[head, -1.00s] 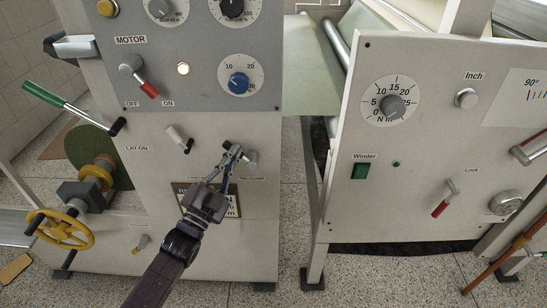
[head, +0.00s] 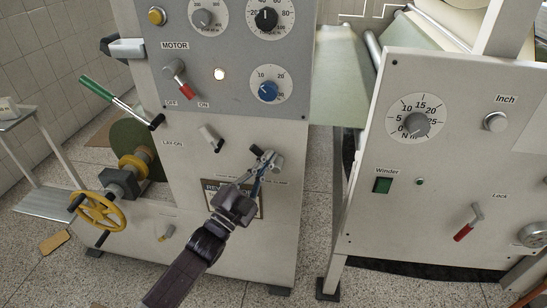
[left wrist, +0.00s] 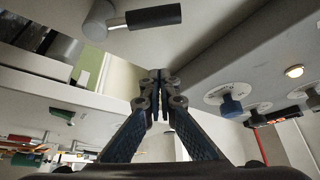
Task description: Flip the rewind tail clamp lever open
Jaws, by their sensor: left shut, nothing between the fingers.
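In the left wrist view a lever with a grey hub and black grip (left wrist: 152,16), apparently the same one, shows above the fingers. My left gripper (head: 264,155) is shut and empty beside the lever. Its fingertips meet in the left wrist view (left wrist: 158,80), with a gap to the black grip there. Whether they touch the lever in the head view I cannot tell; they partly cover it. My right gripper is not in view.
The lay-on lever (head: 210,137) sits up and left of the gripper. Above are the blue knob (head: 268,90) and red-tipped motor lever (head: 179,80). A yellow handwheel (head: 100,210) stands at left. A gap separates the right machine with its winder switch (head: 383,185).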

